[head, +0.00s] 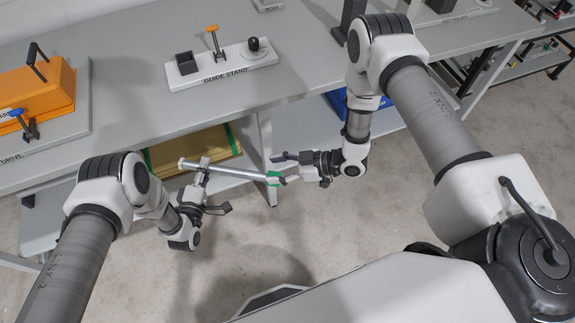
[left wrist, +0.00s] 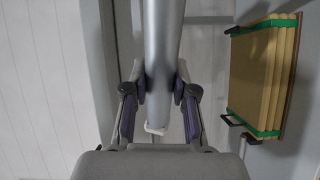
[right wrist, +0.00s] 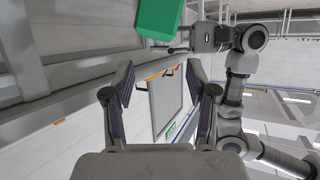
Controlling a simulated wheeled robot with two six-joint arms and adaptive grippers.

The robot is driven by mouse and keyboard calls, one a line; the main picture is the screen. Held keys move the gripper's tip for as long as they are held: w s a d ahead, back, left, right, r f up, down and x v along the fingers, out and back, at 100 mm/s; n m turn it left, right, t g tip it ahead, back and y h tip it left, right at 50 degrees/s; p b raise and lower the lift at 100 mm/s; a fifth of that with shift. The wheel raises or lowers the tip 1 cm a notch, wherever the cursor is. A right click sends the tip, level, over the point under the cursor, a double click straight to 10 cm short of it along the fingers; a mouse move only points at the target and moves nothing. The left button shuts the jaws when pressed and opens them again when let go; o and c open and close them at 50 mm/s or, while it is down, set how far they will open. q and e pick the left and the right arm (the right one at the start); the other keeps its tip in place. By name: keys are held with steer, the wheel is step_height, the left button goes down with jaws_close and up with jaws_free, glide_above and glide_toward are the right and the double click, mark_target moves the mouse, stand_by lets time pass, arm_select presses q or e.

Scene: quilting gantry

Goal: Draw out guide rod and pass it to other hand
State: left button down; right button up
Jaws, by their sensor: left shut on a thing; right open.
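The guide rod (head: 235,171) is a grey metal rod with a green end (head: 273,178). My left gripper (head: 203,168) is shut on it and holds it in the air in front of the bench, nearly level. In the left wrist view the rod (left wrist: 163,50) passes between the left fingers. My right gripper (head: 284,169) is open at the green end. In the right wrist view the green end (right wrist: 160,18) shows past the right fingertips, at the top of the picture, and nothing is between the fingers.
The white guide stand (head: 194,76) lies on the grey bench (head: 130,105) with a black socket, an orange-handled clamp and a black knob. An orange housing (head: 45,90) stands at left. Strapped boards (head: 190,151) lie below the bench. The floor (head: 345,225) in front is clear.

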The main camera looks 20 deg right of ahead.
mark_target(247, 173)
steer(key=x, duration=0.8)
steer(key=shift+a+f, duration=0.1)
steer(key=shift+a, duration=0.1)
jaws_close()
arm_select(q)
steer(key=c, duration=0.8)
jaws_free()
steer(key=shift+c, duration=0.2)
